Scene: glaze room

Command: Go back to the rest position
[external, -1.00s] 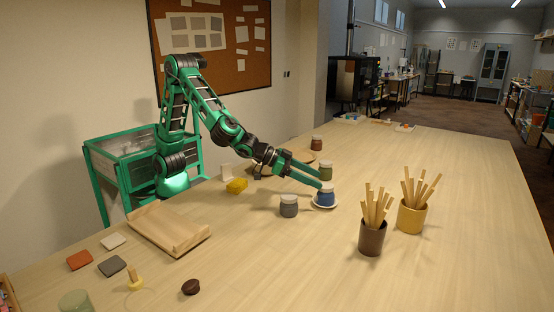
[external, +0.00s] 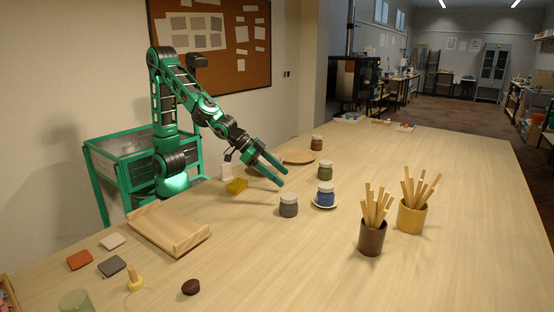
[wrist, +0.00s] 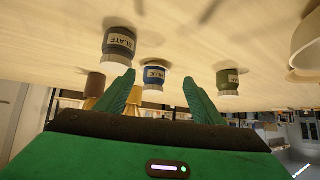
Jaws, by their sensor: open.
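My gripper (external: 282,173) is green, open and empty, held above the table just behind the grey jar. In the wrist view its two fingers (wrist: 160,95) stand apart with nothing between them. A green jar (external: 325,171) stands behind the blue one.
A dark cup (external: 372,238) and a yellow cup (external: 411,217) hold sticks. A wooden tray (external: 168,230) is at left. The right table is clear.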

